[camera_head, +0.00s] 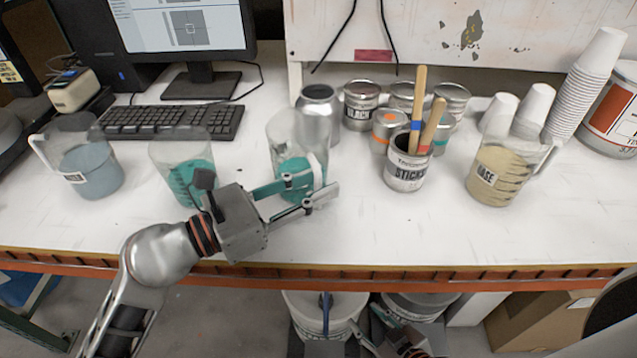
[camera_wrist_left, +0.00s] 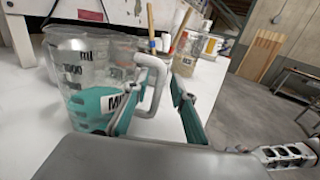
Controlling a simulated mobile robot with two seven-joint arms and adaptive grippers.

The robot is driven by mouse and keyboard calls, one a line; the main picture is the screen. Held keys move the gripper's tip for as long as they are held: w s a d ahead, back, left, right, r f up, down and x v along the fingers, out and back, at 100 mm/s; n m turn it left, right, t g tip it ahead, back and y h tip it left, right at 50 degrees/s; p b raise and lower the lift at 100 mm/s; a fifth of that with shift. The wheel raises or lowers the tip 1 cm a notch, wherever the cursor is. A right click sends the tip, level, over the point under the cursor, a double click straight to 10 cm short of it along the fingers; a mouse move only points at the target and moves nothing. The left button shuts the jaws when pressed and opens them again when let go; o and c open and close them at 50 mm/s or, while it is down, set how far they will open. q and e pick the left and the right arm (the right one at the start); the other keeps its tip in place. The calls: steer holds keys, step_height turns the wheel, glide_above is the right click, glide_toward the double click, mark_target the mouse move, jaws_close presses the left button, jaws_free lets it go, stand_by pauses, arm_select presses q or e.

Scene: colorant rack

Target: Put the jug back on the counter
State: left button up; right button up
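A clear jug with teal liquid (camera_head: 284,133) appears to stand upright on the white counter (camera_head: 450,235), near the middle. My left gripper (camera_head: 318,190) reaches across its front, hiding part of its lower side. In the left wrist view the same jug (camera_wrist_left: 88,70) shows its white handle (camera_wrist_left: 142,108) between the two parted fingers of my left gripper (camera_wrist_left: 155,115). The fingers look open around the handle; I see no clear grip. My right gripper (camera_head: 358,330) is low, below the counter edge, partly cut off by the frame, and its fingers are unclear.
Another teal jug (camera_head: 170,150) and a grey-blue jug (camera_head: 88,170) stand left. A can of sticks (camera_head: 405,178), small metal cans (camera_head: 362,100) and a beige jug (camera_head: 500,172) stand right. A keyboard (camera_head: 170,121) lies behind. The front right counter is clear.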

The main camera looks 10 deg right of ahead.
arm_select(q)
steer(key=v, duration=0.5)
steer(key=b+v, duration=0.1)
steer(key=v, duration=0.4)
steer(key=shift+s+a+f, duration=0.1)
steer(key=shift+a+f, duration=0.1)
steer(key=shift+a, duration=0.05)
steer(key=shift+s+a+r+b, duration=0.15)
steer(key=shift+a+b, duration=0.15)
steer(key=shift+a, duration=0.1)
